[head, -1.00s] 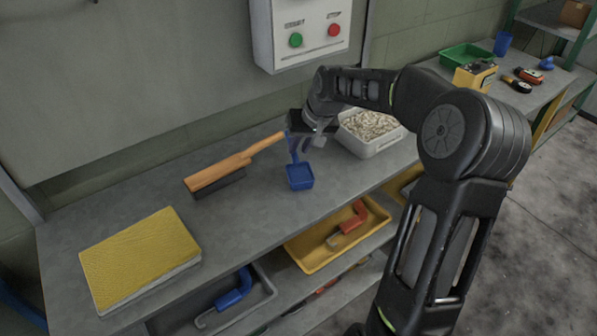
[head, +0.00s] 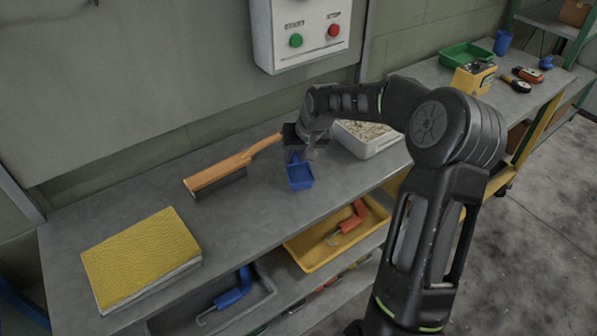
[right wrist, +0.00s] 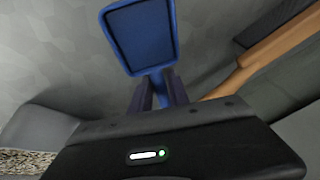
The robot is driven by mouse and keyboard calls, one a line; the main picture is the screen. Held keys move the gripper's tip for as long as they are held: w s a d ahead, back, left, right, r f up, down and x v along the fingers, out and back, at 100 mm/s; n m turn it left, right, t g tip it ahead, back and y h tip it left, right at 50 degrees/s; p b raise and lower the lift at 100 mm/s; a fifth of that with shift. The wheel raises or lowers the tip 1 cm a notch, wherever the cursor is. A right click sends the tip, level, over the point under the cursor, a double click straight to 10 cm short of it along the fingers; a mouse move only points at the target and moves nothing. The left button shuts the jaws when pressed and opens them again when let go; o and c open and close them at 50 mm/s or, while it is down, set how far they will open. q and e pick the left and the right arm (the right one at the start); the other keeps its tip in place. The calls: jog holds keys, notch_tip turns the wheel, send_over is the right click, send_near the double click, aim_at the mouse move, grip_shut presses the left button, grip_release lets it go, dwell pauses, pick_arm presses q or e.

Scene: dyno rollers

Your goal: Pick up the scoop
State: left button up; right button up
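The blue scoop (head: 300,176) lies on the grey bench, its square pan toward the front edge and its handle toward the wall. My right gripper (head: 297,152) is low over the handle and hides most of it. In the right wrist view the scoop's pan (right wrist: 140,36) extends beyond the fingertips of the right gripper (right wrist: 159,92). The fingers stand apart on either side of the blue handle; firm contact on both sides does not show. My left gripper is out of view.
An orange-handled brush (head: 228,170) lies left of the scoop. A white tub of pale pieces (head: 366,142) stands close on the right. A yellow book-like pad (head: 140,258) lies at the left front. A yellow tray (head: 315,256) is on the shelf below.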

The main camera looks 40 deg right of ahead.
grip_shut()
jog(key=shift+r, duration=0.1)
dwell(0.4)
notch_tip(320, 180, up, 10)
jog(key=shift+f+b, duration=0.1)
jog(key=shift+b, duration=0.2)
dwell(0.5)
jog(key=shift+c, duration=1)
grip_release()
grip_shut()
